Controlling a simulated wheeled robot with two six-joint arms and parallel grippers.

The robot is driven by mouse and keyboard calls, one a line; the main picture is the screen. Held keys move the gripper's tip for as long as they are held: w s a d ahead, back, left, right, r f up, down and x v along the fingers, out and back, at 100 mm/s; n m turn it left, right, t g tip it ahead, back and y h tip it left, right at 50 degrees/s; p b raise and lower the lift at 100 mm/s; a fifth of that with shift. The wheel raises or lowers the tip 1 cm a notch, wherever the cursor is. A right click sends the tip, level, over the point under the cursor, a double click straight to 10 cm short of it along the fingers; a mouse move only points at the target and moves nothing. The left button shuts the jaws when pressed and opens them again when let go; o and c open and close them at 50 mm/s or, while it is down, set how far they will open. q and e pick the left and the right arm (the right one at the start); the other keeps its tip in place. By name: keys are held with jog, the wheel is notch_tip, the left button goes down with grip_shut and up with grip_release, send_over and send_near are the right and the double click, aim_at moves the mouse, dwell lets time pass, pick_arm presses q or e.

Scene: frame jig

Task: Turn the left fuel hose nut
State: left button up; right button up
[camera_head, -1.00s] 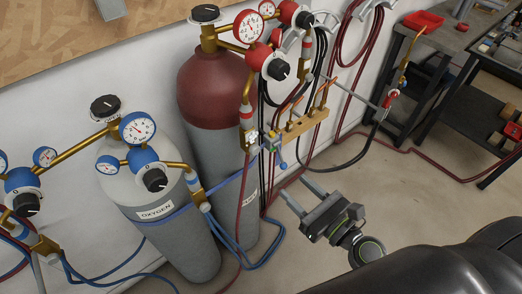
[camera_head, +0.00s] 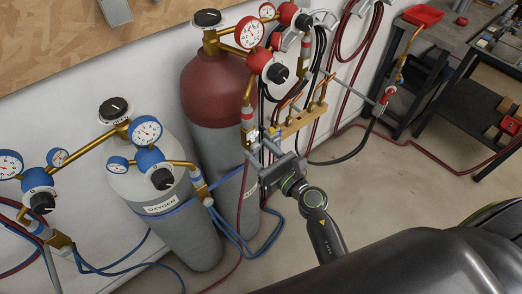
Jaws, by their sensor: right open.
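The maroon-topped grey fuel cylinder (camera_head: 215,100) stands against the wall with red-marked regulators on top. A red-and-white fitting (camera_head: 247,115) hangs from the left regulator branch. Below it is a small metallic nut (camera_head: 249,136) on the hose line; its details are too small to tell. My right gripper (camera_head: 257,150) is open, its fingers pointing up and left just below and right of that nut. Whether the fingers touch it or straddle the hose, I cannot tell. The gripper hides part of the hose below. My left gripper is not in view.
A white-shouldered oxygen cylinder (camera_head: 150,185) with blue regulators stands at left. Blue hoses (camera_head: 235,238) loop low beside it. A dark workbench (camera_head: 490,85) stands at right. The floor between is mostly clear.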

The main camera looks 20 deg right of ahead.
jog(key=c, duration=1)
